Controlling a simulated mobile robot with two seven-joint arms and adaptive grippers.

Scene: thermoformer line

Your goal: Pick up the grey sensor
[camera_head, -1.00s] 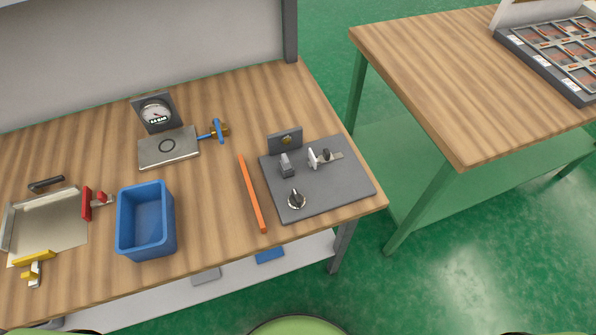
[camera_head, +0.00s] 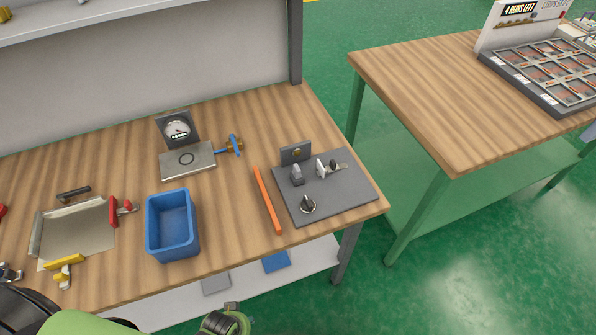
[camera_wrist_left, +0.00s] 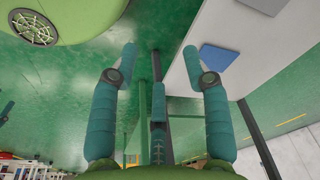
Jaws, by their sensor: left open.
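A small grey block (camera_head: 297,174), which looks like the grey sensor, stands on the dark grey plate (camera_head: 335,205) at the right end of the wooden bench. An upright bracket is just behind it, a black knob in front and a small clamp to its right. My left gripper (camera_wrist_left: 160,62) is open and empty in the left wrist view, with its teal fingers spread apart. It is over the green floor beside the bench's lower shelf, away from the sensor. The sensor is not seen in the wrist view. My right gripper is not in view.
A blue bin (camera_head: 172,250), an orange bar (camera_head: 267,200), a gauge block (camera_head: 187,160) and a metal tray (camera_head: 75,225) with red and yellow clamps lie on the bench. A second table (camera_head: 430,90) stands to the right. The lower shelf holds a blue sheet (camera_wrist_left: 217,57).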

